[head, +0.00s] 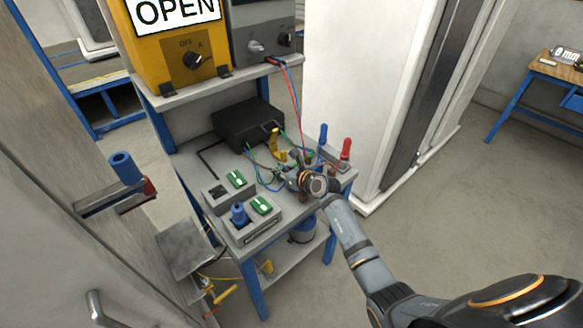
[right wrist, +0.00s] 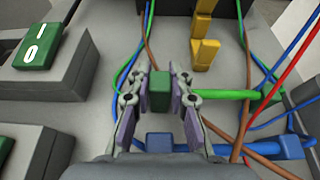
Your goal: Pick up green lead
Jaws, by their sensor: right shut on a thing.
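The green lead's plug (right wrist: 159,92) sits between the two fingers of my right gripper (right wrist: 160,88) in the right wrist view. The fingers are shut on it. A green cable (right wrist: 225,94) runs to the right from behind the right finger, toward a green block (right wrist: 268,92). In the head view my right gripper (head: 290,174) is low over the bench top among several coloured leads, and the green lead is hard to make out there. My left gripper is not in view.
Blue, brown and red cables cross close around the gripper. A blue plug (right wrist: 173,141) lies just below the fingers, and a yellow plug (right wrist: 204,53) stands beyond. A black box (head: 248,123), switch boxes with green rockers (head: 236,179) and blue and red posts (head: 346,149) share the bench.

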